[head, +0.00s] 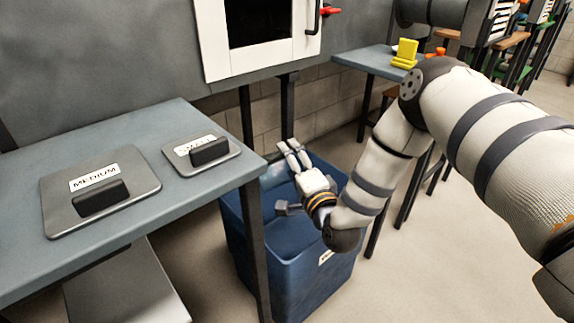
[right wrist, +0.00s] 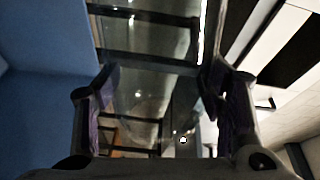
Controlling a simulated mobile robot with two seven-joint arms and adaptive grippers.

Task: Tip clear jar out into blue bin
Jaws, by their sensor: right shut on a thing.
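The blue bin (head: 300,262) stands on the floor beside the table, open at the top. My right gripper (head: 290,152) is over the bin's opening, near its far side. In the right wrist view its two fingers (right wrist: 165,108) are shut on the clear jar (right wrist: 160,75), which is see-through and fills the space between them. The jar is hard to make out in the head view, and I cannot tell its tilt or whether anything is in it. Blue fills the left of the wrist view. My left gripper is not in view.
The blue-grey table (head: 150,130) at left holds two grey lidded plates, marked MEDIUM (head: 140,190) and smaller (head: 218,158). Its leg stands close to the bin. A white-framed panel (head: 258,40) is on the wall behind. A yellow object (head: 405,52) sits on another table.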

